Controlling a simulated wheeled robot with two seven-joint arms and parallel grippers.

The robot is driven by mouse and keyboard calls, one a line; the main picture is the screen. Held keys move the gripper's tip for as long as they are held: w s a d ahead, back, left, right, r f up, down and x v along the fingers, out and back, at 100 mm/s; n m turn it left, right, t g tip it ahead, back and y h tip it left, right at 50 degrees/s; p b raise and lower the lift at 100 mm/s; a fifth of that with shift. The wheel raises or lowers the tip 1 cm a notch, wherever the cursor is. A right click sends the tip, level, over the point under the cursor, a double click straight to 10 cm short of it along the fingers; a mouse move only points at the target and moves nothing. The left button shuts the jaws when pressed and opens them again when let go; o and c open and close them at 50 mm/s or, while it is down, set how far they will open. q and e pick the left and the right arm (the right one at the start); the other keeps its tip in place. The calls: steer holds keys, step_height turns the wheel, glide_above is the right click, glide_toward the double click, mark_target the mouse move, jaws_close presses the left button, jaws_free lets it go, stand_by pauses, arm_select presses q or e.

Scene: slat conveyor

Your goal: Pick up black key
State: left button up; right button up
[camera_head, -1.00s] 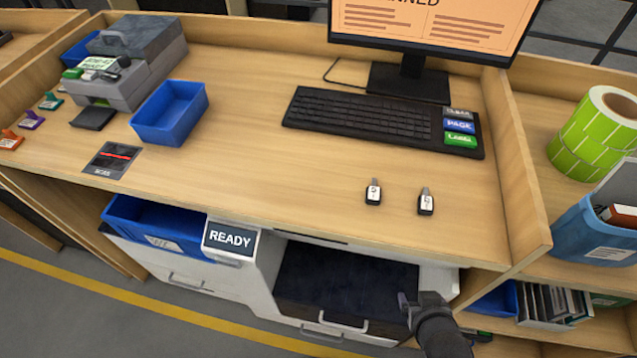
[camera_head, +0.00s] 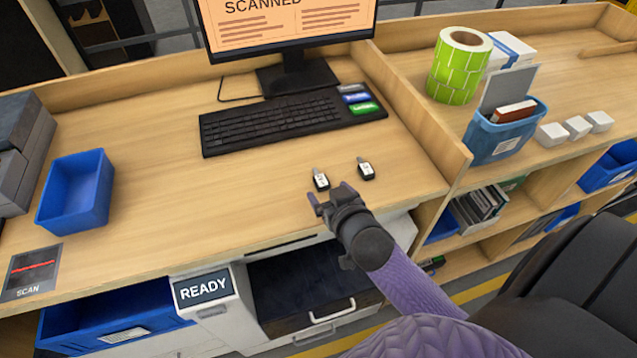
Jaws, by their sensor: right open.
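Two small black keys with white labels lie on the wooden desk in the head view. The left black key (camera_head: 320,180) is just beyond my right gripper's fingertips. The right black key (camera_head: 366,169) lies a little farther right and back. My right gripper (camera_head: 328,196) is open and empty, at the desk's front edge, its fingers pointing toward the left key. I cannot tell whether it touches the desk. My left gripper is not in view.
A black keyboard (camera_head: 272,122) and a monitor (camera_head: 289,31) stand behind the keys. A blue tray (camera_head: 77,191) sits at the left. A wooden divider (camera_head: 417,115) rises to the right. The desk between tray and keys is clear.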

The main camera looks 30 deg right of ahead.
mark_target(323, 182)
steer(key=b+x, duration=0.1)
steer(key=x, duration=0.3)
steer(key=shift+w+d, duration=0.15)
steer(key=shift+w, duration=0.05)
steer(key=shift+s, duration=0.1)
jaws_close()
